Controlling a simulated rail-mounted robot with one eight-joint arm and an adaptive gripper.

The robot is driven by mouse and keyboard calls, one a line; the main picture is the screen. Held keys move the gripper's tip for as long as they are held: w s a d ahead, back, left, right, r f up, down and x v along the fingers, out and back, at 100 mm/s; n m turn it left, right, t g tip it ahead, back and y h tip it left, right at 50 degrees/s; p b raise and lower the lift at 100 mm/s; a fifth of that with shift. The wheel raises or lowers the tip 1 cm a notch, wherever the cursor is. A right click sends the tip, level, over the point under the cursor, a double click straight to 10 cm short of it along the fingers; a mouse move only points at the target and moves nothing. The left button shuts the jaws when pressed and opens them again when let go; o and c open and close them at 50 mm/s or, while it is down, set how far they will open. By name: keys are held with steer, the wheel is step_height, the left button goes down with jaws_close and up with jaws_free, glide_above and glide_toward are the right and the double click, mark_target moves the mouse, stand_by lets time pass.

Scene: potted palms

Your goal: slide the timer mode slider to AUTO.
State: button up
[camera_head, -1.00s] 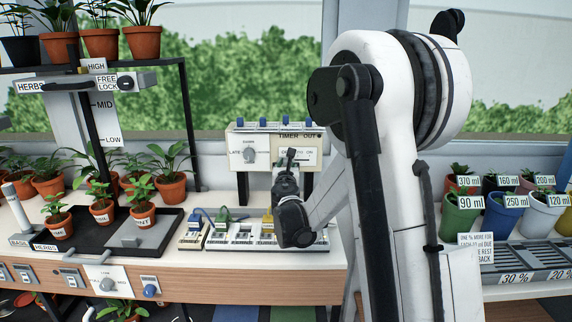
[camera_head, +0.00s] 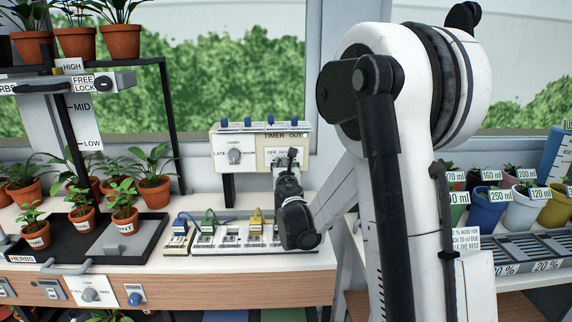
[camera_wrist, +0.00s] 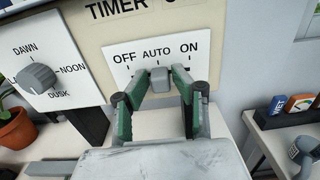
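The timer panel (camera_head: 259,148) stands behind the bench and carries OFF, AUTO and ON labels. In the wrist view, the small grey slider knob (camera_wrist: 159,77) sits below the AUTO label, between the OFF and ON marks. My gripper (camera_wrist: 160,82) reaches toward the panel, with one green-and-grey finger on each side of the knob. The fingers look parted, with narrow gaps beside the knob; contact is hard to judge. In the head view, my gripper (camera_head: 292,156) covers part of the slider plate, and the knob is hidden.
A DAWN-NOON-DUSK dial (camera_wrist: 38,78) is left of the slider. Several blue tabs (camera_head: 248,122) line the panel's top. Plugs and sockets (camera_head: 232,237) lie on the bench below. Potted plants (camera_head: 122,210) stand left, and measuring pots (camera_head: 488,208) stand right.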

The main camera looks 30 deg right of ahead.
steer(key=shift+o, duration=1)
steer(key=v, duration=1.2)
